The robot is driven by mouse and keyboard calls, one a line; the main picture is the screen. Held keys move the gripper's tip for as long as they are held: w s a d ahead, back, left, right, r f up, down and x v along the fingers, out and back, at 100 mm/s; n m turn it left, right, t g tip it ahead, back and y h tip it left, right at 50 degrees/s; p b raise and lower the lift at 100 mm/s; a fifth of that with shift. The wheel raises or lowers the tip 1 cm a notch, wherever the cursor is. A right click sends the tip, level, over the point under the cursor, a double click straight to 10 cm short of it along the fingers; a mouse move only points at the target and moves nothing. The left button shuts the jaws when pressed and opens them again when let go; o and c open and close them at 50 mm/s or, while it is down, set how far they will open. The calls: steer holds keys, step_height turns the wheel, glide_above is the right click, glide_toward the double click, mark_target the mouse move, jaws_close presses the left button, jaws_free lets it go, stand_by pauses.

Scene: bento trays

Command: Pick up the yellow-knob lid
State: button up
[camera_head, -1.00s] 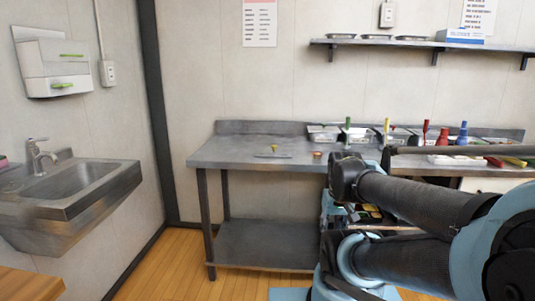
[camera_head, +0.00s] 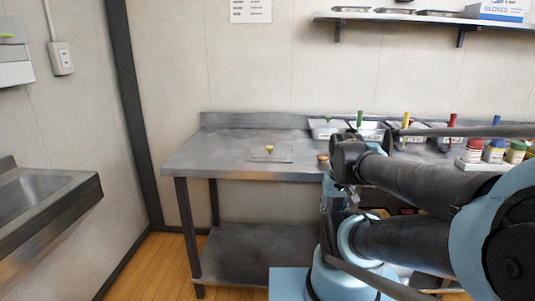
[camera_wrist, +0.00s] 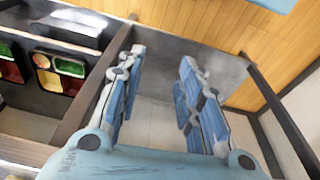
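The yellow-knob lid (camera_head: 271,156) lies flat on the steel counter, left of the arm in the head view. It is a thin, clear or grey plate with a small yellow knob on top. My gripper (camera_wrist: 160,65) shows in the wrist view, with its two blue fingers wide apart and nothing between them. It points down at the floor area beside a counter, away from the lid. The lid is not in the wrist view. In the head view my arm covers the right side, and I cannot make out the fingers clearly.
The steel counter (camera_head: 215,158) is mostly bare around the lid. A small brown round item (camera_head: 323,161) lies to its right. Containers with coloured handles (camera_head: 377,132) stand along the back. A sink (camera_head: 45,200) is at left. The wrist view shows black bento trays (camera_wrist: 48,60) with coloured food.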

steer(key=shift+w+d, duration=0.2)
steer(key=shift+d, duration=0.1)
steer(key=shift+o, duration=2.1)
step_height(320, 180, up, 2)
steer(key=shift+s+a+r+m, duration=0.1)
steer(key=shift+m, duration=0.3)
step_height(320, 180, up, 24)
steer(key=m+g, duration=0.2)
steer(key=m, duration=1.6)
glide_above(270, 146)
steer(key=f, duration=1.1)
steer(key=shift+s+f, duration=0.25)
steer(key=shift+w+f, duration=0.15)
steer(key=shift+f, duration=2.4)
